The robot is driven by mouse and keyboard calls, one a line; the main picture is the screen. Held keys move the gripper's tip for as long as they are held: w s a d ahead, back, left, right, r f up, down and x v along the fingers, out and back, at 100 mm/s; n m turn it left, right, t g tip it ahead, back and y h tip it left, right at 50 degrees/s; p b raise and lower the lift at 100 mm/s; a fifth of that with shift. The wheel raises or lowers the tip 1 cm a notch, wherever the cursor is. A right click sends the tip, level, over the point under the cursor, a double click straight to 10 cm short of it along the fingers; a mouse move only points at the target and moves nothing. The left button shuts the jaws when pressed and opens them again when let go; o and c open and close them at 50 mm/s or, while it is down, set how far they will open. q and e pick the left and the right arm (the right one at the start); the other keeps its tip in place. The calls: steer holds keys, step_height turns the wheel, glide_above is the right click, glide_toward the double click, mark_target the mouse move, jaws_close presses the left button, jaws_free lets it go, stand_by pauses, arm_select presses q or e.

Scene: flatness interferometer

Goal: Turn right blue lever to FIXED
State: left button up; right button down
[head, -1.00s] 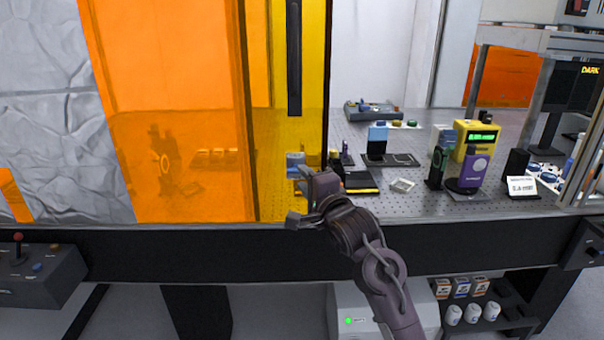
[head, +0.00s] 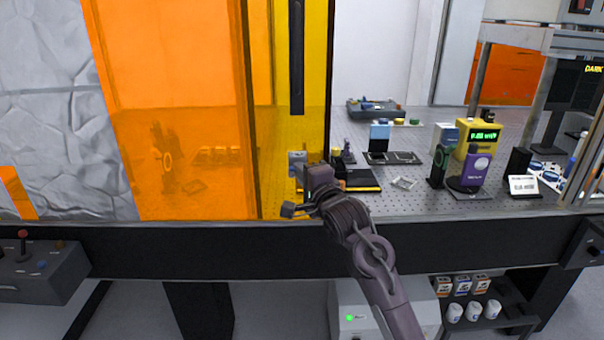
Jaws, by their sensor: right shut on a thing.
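My right gripper (head: 302,204) is at the front edge of the perforated table (head: 430,207), beside the lower right corner of the amber panels. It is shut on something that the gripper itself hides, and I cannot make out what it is. A small grey-blue block (head: 297,160) stands just behind the gripper, seen through the yellow panel. I cannot make out a blue lever or a FIXED marking for certain. My left gripper is not in view.
An orange panel (head: 190,100) and a yellow panel (head: 275,70) screen the table's left part. To the right stand a black-and-yellow case (head: 362,180), a yellow meter (head: 478,138), a purple device (head: 476,168) and a white card (head: 523,185). A control box (head: 40,275) is at left.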

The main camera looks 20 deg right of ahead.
steer(key=n+g+h+p, duration=0.1)
steer(key=n+p, duration=0.3)
steer(key=p, duration=0.2)
steer(key=n+g+h+p, duration=0.2)
steer(key=n+p, duration=0.2)
steer(key=p, duration=0.2)
steer(key=a+r+n+g+h+p, duration=0.1)
steer(key=n+g+h+p, duration=0.1)
steer(key=n+p, duration=0.3)
steer(key=shift+w+p, duration=0.15)
steer(key=shift+p, duration=0.75)
steer(key=c, duration=1.5)
jaws_free()
steer(key=shift+f, duration=0.1)
steer(key=shift+c, duration=0.2)
